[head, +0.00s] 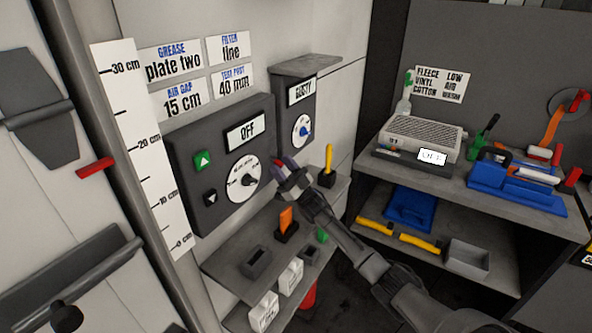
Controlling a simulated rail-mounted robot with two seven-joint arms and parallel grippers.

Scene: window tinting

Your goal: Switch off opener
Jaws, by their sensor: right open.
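A dark grey control box (185,150) on the wall has a display (247,132) reading OFF. It carries a green up-arrow button (203,160), a dark down-arrow button (210,198) and a round white dial (243,179) with a black knob. No label naming an opener can be read. My right gripper (281,169) is open and empty, just right of the dial in the picture. Whether it touches the box I cannot tell. My left gripper is not in view.
A second box (283,92) with a blue-knobbed dial hangs behind. A shelf (225,266) below holds a yellow-handled tool (328,163) and small holders. At right, a bench (480,190) carries a grey vented unit (425,137), its small display (432,157) apparently reading OFF, and a blue tool (510,184).

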